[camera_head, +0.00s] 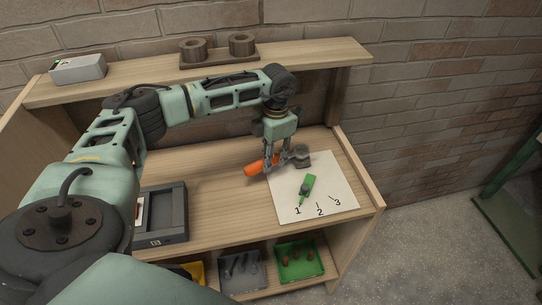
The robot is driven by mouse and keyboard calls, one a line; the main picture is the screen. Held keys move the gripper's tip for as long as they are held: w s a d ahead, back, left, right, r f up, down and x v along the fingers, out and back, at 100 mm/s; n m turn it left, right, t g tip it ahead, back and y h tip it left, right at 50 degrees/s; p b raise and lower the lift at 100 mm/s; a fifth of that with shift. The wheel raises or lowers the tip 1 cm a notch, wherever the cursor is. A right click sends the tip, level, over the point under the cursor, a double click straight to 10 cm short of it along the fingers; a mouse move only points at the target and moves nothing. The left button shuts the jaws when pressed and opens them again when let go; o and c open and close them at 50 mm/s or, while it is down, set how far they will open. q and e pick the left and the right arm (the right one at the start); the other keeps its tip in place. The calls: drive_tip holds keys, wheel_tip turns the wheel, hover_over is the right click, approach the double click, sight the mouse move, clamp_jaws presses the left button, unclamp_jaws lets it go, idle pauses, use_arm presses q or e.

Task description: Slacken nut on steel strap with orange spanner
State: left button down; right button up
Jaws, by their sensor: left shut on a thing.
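My left gripper (271,168) points down over the worktop and is shut on an orange spanner (254,167). The spanner's orange handle shows left of the fingers, and a grey head (302,156) shows on the right, above the far part of a white board (343,178). On this board lies a green strap or pointer (310,181) with a small dark nut (304,189) on it. The strap's narrow end lies near the mark 1. The grey head is apart from this nut in the picture. I cannot make out a bare steel strap. My right gripper is out of view.
A dark grey tray or case (180,213) stands on the worktop at the left. The upper shelf (325,55) holds a wooden stand with two brown rings (242,44) and a white box (78,69). Yellow, grey and green bins (301,277) sit below. Worktop between case and board is clear.

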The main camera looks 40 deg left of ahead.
use_arm(q)
drive_tip(key=shift+f, duration=0.2)
drive_tip(key=shift+f+b, duration=0.25)
drive_tip(key=shift+b, duration=0.1)
drive_tip(key=shift+f+b, duration=0.35)
drive_tip(key=shift+f, duration=0.3)
